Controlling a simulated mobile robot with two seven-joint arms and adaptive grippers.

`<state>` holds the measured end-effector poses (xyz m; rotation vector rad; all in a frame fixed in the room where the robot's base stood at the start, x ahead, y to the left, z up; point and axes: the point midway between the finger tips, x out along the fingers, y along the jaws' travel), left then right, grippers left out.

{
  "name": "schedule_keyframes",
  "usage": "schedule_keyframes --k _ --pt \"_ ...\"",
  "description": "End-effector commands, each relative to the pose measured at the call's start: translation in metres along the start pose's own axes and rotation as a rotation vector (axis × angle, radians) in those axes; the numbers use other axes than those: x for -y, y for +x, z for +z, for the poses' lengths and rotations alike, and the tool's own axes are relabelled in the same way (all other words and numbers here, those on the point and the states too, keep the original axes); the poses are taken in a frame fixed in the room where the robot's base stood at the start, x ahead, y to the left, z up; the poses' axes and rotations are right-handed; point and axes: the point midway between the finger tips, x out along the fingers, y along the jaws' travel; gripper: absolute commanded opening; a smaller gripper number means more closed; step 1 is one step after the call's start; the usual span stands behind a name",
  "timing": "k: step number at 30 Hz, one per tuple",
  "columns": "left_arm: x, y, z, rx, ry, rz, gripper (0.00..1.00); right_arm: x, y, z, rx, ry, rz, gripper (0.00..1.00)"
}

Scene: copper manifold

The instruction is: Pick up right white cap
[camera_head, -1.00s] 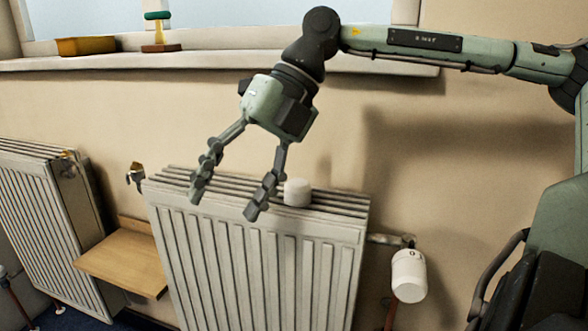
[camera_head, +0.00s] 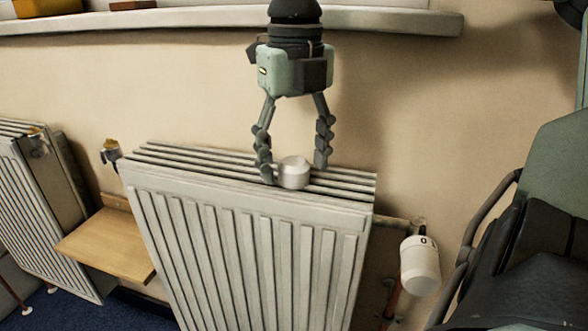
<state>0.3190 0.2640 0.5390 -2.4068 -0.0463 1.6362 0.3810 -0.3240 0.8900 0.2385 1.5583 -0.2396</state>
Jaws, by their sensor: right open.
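A white cap (camera_head: 294,173) stands on the ribbed top of the middle radiator (camera_head: 235,235). My right gripper (camera_head: 294,174) points down over it from above, open, with one finger at the cap's left side and the other to its right. The left finger looks close to the cap; I cannot tell whether it touches. A gap shows between the cap and the right finger. My left gripper is not in view.
A white thermostat head (camera_head: 420,265) hangs at the radiator's right end. A wooden shelf (camera_head: 108,243) sits between this radiator and another radiator (camera_head: 45,220) on the left. The window sill (camera_head: 370,23) runs above along the wall.

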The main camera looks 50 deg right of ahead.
Motion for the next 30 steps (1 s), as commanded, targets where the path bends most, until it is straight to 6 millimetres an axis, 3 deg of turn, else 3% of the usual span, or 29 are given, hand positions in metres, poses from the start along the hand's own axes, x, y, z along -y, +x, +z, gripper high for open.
schedule_keyframes --k 9,20,30 --pt "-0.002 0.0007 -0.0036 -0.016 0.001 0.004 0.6 -0.0002 0.0063 0.0001 0.001 0.001 0.002 0.63" --pt "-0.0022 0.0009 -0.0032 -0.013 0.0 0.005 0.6 -0.0003 0.0061 0.0001 0.001 0.001 0.002 0.2" --pt "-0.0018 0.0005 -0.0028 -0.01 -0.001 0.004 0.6 -0.0001 0.0017 0.0005 0.003 0.001 0.001 0.2"
